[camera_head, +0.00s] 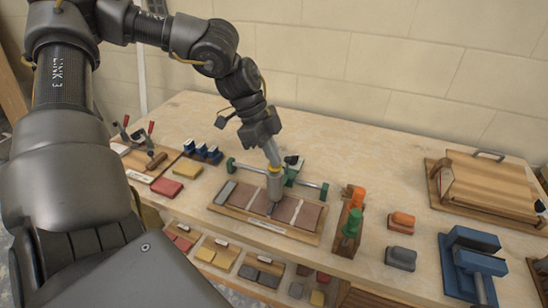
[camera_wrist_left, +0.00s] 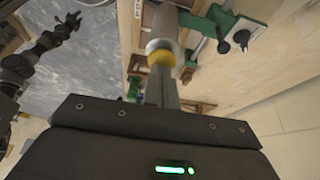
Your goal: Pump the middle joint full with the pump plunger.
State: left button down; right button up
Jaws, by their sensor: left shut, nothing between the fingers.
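The pump (camera_head: 275,188), a grey cylinder with a yellow collar, stands nearly upright over a wooden board (camera_head: 245,219) with reddish-brown tiles (camera_head: 305,216). Its thin nozzle points down at a gap between tiles near the board's middle. Whether that gap holds filler is too small to tell. My left gripper (camera_head: 271,156) is shut, its fingertips right above the yellow collar. The plunger top is hidden behind the fingers. The left wrist view shows the shut fingers (camera_wrist_left: 161,84) meeting the collar of the pump (camera_wrist_left: 163,28). A dark arm end (camera_wrist_left: 70,22), probably my right gripper, shows small there.
A green-ended rail (camera_head: 308,183) runs behind the tiles. An orange-and-green-handled rack (camera_head: 350,222) stands close right, with a blue tool (camera_head: 470,254) farther right. Red and blue blocks lie left. Bare table (camera_head: 385,145) lies behind and right.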

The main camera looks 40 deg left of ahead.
pick_arm(q)
jog(key=shift+r, duration=0.1)
jog(key=shift+r+p, duration=0.8)
jog(key=shift+r, duration=0.5)
notch_tip(320, 180, up, 7)
jog(key=p, duration=0.4)
dwell(0.6)
